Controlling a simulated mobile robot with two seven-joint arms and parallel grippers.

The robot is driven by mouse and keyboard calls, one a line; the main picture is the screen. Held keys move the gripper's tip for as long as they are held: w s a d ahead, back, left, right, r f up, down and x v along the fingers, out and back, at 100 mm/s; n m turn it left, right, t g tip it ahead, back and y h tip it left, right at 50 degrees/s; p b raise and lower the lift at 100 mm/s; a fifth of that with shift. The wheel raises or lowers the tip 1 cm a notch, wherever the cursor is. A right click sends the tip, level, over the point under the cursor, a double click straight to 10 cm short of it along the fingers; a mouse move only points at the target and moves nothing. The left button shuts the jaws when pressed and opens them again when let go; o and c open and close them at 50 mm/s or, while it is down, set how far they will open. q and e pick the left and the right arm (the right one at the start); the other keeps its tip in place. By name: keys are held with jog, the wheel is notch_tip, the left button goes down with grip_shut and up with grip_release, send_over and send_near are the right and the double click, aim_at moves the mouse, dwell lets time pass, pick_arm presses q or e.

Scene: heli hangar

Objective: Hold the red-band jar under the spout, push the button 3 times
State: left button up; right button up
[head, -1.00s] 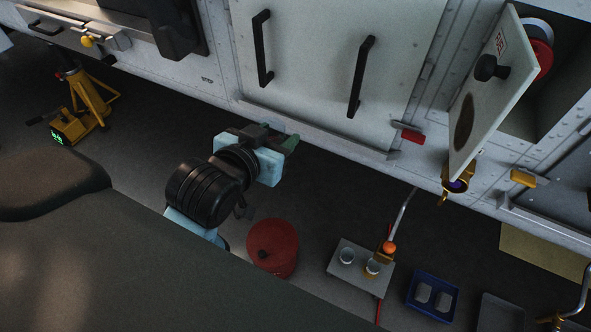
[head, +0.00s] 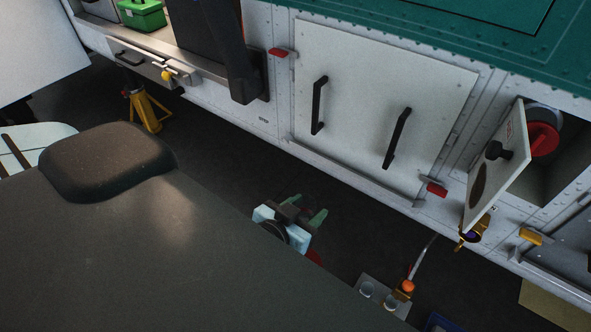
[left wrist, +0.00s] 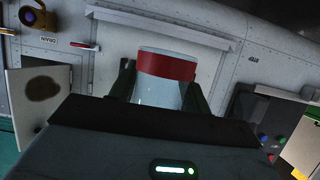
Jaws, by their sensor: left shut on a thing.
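In the left wrist view my left gripper (left wrist: 165,92) is shut on the red-band jar (left wrist: 164,68), a pale jar with a red band at its far end. A red round knob (head: 541,139) is inside the hatch. My right gripper is not in view.
The open hatch door (head: 496,165) carries a black knob and a brown stain. A grey tray (head: 398,308) with two small cups and an orange-topped tap (head: 407,287) is on the floor. A yellow stand (head: 148,108) is at the left. Dark floor lies between.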

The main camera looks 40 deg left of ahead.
pick_arm(q)
jog(key=shift+s, duration=0.25)
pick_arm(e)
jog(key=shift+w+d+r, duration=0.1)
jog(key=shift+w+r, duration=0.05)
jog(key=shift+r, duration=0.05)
pick_arm(q)
jog(key=shift+f, duration=0.1)
